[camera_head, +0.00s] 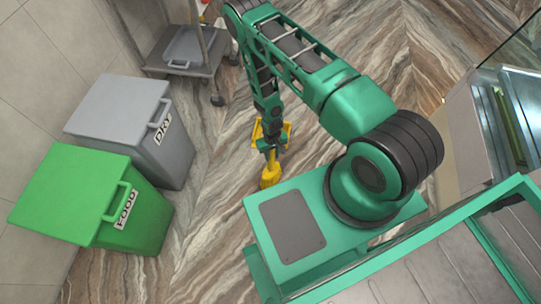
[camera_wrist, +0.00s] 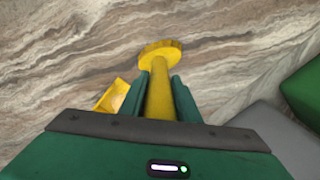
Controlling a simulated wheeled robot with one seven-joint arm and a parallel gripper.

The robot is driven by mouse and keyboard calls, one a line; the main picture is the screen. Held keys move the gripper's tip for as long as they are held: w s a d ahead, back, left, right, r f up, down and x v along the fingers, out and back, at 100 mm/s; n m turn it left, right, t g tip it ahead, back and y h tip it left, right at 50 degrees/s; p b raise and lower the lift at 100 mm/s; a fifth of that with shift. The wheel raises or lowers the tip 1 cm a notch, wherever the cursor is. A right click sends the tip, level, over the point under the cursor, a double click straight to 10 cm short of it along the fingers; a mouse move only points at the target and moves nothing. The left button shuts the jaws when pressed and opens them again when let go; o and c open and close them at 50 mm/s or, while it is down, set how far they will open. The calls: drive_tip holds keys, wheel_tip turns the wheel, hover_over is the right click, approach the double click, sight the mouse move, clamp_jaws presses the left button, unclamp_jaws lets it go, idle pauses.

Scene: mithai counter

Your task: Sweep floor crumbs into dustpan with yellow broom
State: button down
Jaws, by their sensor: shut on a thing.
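My gripper (camera_head: 271,147) is low over the floor, shut on the handle of the yellow broom (camera_head: 270,178). In the wrist view the handle runs between the fingers of my gripper (camera_wrist: 159,88), and the round yellow broom head (camera_wrist: 160,48) is beyond them, over the floor. A second yellow piece (camera_wrist: 112,96) shows left of the fingers; it looks like a dustpan, but is partly hidden. In the head view, yellow also shows behind the gripper (camera_head: 257,131). I cannot make out any crumbs, nor tell whether the broom touches the floor.
A green FOOD bin (camera_head: 85,200) and a grey DRY bin (camera_head: 118,115) stand at the left. A grey trolley (camera_head: 200,68) with a grey tray-like thing (camera_head: 184,47) is at the top. The metal counter (camera_head: 470,150) is at the right. Brown veined floor (camera_head: 215,210) is clear between.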

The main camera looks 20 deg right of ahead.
drive_tip(key=shift+s, duration=0.1)
drive_tip(key=shift+r, duration=0.8)
wheel_tip(320, 180, up, 6)
drive_tip(key=shift+d, duration=0.2)
